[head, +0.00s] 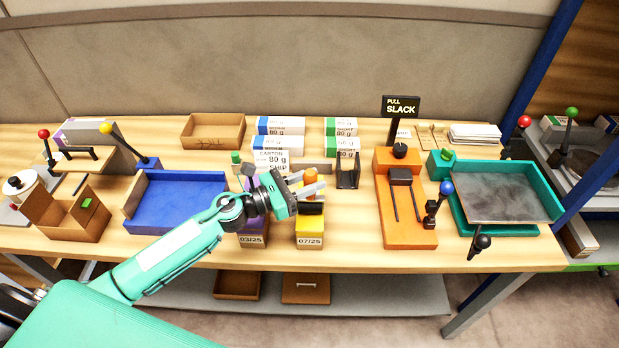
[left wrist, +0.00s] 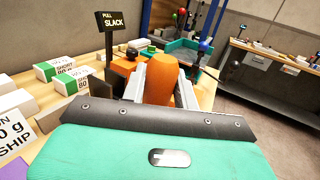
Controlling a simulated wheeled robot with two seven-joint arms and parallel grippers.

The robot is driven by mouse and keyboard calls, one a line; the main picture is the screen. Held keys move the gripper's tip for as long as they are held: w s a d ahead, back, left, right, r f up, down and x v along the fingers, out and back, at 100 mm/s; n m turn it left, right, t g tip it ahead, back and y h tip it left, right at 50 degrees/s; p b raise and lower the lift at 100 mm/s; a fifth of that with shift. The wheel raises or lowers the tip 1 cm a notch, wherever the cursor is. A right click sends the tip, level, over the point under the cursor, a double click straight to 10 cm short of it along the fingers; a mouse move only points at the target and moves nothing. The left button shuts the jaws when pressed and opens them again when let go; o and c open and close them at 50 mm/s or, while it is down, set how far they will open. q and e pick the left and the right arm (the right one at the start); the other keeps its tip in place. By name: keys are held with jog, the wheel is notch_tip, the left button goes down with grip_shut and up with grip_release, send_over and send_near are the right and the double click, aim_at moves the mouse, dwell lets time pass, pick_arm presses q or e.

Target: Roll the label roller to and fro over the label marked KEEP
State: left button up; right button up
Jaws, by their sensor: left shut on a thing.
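My left gripper (head: 308,184) is shut on an orange handle (head: 311,175), which I take to be that of the label roller. The handle fills the space between the fingers in the left wrist view (left wrist: 158,80). A dark part (head: 311,208) shows just below the fingers, over the yellow box marked 07/25 (head: 310,228); I cannot tell whether it touches. A white card reading CARTON 80 g SHIP (head: 270,161) stands behind the gripper. I cannot read KEEP on any label. My right gripper is not in view.
A blue tray (head: 150,228) lies left, with a purple box marked 03/25 (head: 252,241) near my gripper. An orange device (head: 408,235) and a teal tray (head: 545,190) stand right. Wrapped reams (head: 280,125) sit behind. Bare tabletop shows between the yellow box and orange device.

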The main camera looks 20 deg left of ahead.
aim_at(310, 172)
pick_arm(q)
jog(key=shift+r+p, duration=2.5)
jog(key=shift+r, duration=0.6)
jog(key=shift+f, duration=0.1)
